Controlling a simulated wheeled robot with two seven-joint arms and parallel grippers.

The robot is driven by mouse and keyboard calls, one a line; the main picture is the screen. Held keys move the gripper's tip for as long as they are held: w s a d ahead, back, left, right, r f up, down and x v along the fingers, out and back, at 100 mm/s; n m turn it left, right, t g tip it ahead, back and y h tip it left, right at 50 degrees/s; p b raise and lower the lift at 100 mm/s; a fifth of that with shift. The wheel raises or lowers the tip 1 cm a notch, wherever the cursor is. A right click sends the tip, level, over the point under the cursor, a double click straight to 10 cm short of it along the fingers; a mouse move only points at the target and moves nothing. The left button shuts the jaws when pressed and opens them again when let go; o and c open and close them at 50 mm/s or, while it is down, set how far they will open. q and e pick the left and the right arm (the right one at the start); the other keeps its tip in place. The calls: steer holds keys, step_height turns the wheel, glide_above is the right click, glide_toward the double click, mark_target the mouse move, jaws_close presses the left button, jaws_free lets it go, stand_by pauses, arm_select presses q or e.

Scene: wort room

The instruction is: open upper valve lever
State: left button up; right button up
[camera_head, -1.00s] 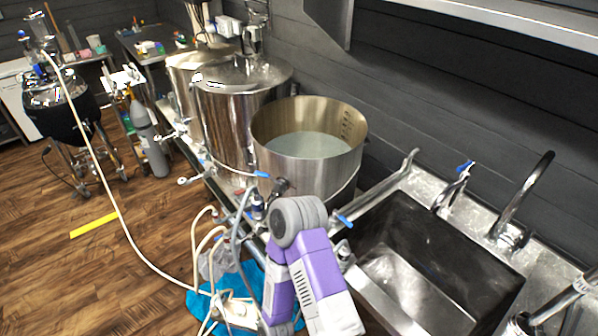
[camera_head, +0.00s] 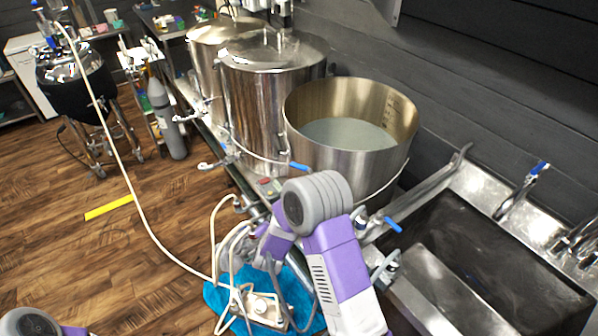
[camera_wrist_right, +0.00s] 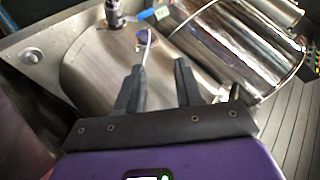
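The open steel kettle (camera_head: 350,140) holds cloudy liquid and stands left of the sink. One blue valve lever (camera_head: 299,166) shows at its left front side. Another blue lever (camera_head: 392,224) shows lower, by the sink edge. I cannot tell which is the task's upper lever. In the right wrist view a blue lever (camera_wrist_right: 163,13) sits beyond the fingers, near a dark fitting (camera_wrist_right: 116,12). My right gripper (camera_wrist_right: 158,64) has its two dark fingers apart with no lever between them. In the head view my right arm hides this gripper. My left gripper is out of view.
The steel sink (camera_head: 465,262) lies at the right. Pale hoses and a pump (camera_head: 262,307) lie on a blue cloth (camera_head: 217,297) on the floor. Lidded tanks (camera_head: 268,95) stand behind. A grey gas cylinder (camera_head: 166,120) stands left. The wooden floor at left is mostly clear.

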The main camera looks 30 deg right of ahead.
mark_target(296, 168)
steer(key=d+r+m+h+b, duration=0.1)
steer(key=d+r+m+h, duration=0.1)
steer(key=r+m, duration=0.3)
steer(key=w+d+r+m+g+h+b, duration=0.1)
steer(key=d+r+m+h, duration=0.1)
steer(key=r+m+h, duration=0.3)
steer(key=d+r+m+g+h+b, duration=0.1)
steer(key=d+r+m+h+b, duration=0.1)
steer(key=r+m, duration=0.3)
steer(key=shift+w+d+r+m+h, duration=0.15)
steer(key=shift+d+r+h, duration=0.1)
steer(key=shift+r+h, duration=0.3)
steer(key=shift+w+d+r+m+h, duration=0.2)
steer(key=shift+r+h, duration=0.15)
steer(key=shift+r, duration=0.4)
steer(key=x, duration=0.7)
steer(key=shift+b, duration=0.35)
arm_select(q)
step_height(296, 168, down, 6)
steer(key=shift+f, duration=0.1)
arm_select(e)
jaws_close()
